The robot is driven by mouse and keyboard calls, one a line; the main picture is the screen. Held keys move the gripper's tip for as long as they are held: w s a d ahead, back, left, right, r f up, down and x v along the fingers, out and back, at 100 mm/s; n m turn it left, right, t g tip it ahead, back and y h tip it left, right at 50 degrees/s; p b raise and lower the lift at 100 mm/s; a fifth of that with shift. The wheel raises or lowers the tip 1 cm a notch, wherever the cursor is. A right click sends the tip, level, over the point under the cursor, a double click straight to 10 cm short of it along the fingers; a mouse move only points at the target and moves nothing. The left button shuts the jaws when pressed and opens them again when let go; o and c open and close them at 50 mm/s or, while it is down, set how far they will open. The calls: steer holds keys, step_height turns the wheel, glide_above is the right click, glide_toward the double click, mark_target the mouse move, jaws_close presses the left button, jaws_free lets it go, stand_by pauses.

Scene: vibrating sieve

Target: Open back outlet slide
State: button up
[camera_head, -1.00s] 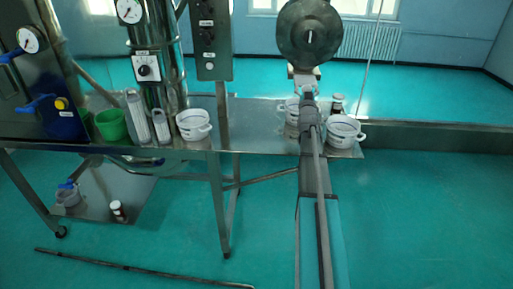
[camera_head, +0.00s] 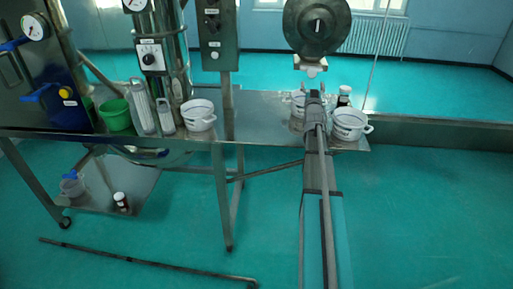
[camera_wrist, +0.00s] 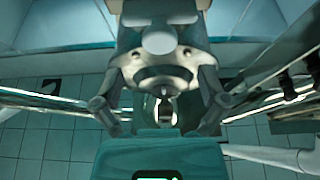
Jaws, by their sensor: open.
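My gripper (camera_wrist: 160,95) shows in the wrist view with its two fingers spread wide apart. Nothing is seen clamped between them. A grey fitting with a pale rounded knob (camera_wrist: 159,40) lies beyond the fingers at the top of that view. I cannot tell whether it is touched or whether it is the outlet slide. No back outlet slide can be clearly identified there.
A steel bench (camera_head: 262,122) holds a white pot (camera_head: 198,115), a green cup (camera_head: 115,114) and pale cylinders. Another white pot (camera_head: 350,123) and a dark bottle (camera_head: 344,95) stand at its right end. A small bottle (camera_head: 121,202) stands on the lower shelf. Floor right is clear.

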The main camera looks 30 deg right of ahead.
steer(key=b+v, duration=0.3)
steer(key=v, duration=0.5)
steer(key=a+f+n+g+y+p, duration=0.1)
steer(key=a+f+g+y+p, duration=0.1)
steer(key=a+f+g+y, duration=0.2)
steer(key=a+f+n+g+y+p, duration=0.1)
steer(key=a+f+g+y, duration=0.3)
steer(key=a+f, duration=0.6)
steer(key=shift+w+a+n+g+y+p, duration=0.35)
steer(key=shift+a+p, duration=0.2)
steer(key=shift+a, duration=4.35)
steer(key=s+a+f+n+g+y, duration=0.1)
steer(key=s+a+f+g, duration=0.3)
steer(key=s+a, duration=0.6)
steer(key=s+a+f+n+g+y, duration=0.2)
steer(key=s+a+f+g, duration=0.2)
steer(key=s+a, duration=0.6)
steer(key=shift+a+n+g, duration=0.35)
steer(key=shift+a+g, duration=0.2)
steer(key=shift+g, duration=0.7)
